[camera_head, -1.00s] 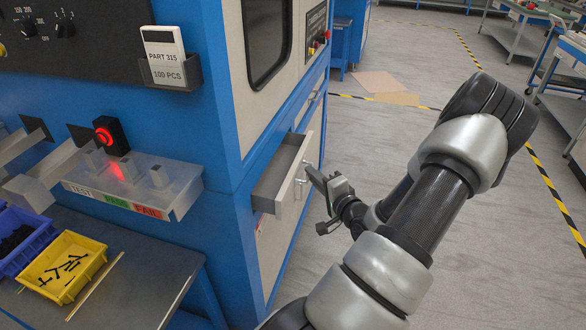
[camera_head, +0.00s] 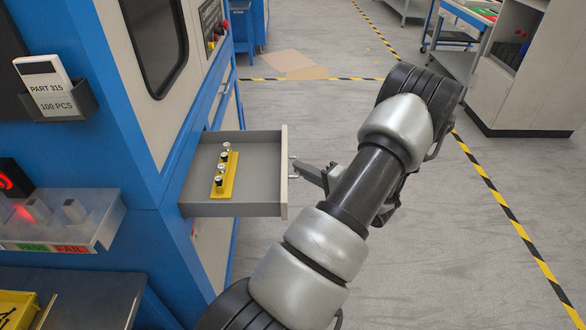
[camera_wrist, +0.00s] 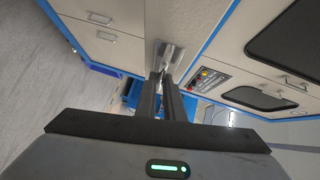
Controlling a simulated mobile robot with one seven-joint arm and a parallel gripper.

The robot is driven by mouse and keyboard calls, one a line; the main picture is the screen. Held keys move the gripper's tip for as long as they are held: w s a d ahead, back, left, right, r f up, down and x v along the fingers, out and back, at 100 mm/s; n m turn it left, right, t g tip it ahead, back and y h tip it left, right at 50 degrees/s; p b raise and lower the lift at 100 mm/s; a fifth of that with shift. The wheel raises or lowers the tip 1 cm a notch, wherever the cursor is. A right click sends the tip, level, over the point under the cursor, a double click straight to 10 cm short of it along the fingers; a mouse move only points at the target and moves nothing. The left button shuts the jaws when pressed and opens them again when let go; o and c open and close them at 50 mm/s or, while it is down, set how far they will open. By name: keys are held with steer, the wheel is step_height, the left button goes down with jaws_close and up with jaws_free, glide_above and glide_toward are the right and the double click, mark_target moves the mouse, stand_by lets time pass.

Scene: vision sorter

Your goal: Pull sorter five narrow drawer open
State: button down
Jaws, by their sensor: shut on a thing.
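The narrow drawer (camera_head: 240,180) juts far out from the side of the blue and beige sorter (camera_head: 165,130) in the head view. A yellow holder (camera_head: 225,177) with several small black and white pieces lies inside it. My gripper (camera_head: 300,172) is at the drawer's front, shut on its handle (camera_head: 291,168). In the wrist view my gripper's two fingers (camera_wrist: 166,80) meet at the metal handle (camera_wrist: 170,55) on the beige drawer front. The fingertips are partly hidden there.
A part card (camera_head: 52,90) in a black holder and a clear TEST/PASS/FAIL tray (camera_head: 80,225) are on the sorter at left. A yellow bin (camera_head: 15,308) stands at lower left. Open grey floor (camera_head: 480,260) lies to the right, with striped tape and a cabinet (camera_head: 520,80).

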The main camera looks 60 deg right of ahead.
steer(key=shift+s, duration=0.1)
steer(key=c, duration=1.9)
jaws_free()
steer(key=shift+o, duration=0.2)
steer(key=p+v, duration=0.1)
steer(key=v, duration=1.6)
steer(key=shift+s+p, duration=0.2)
steer(key=shift+p, duration=0.1)
steer(key=shift+w, duration=0.1)
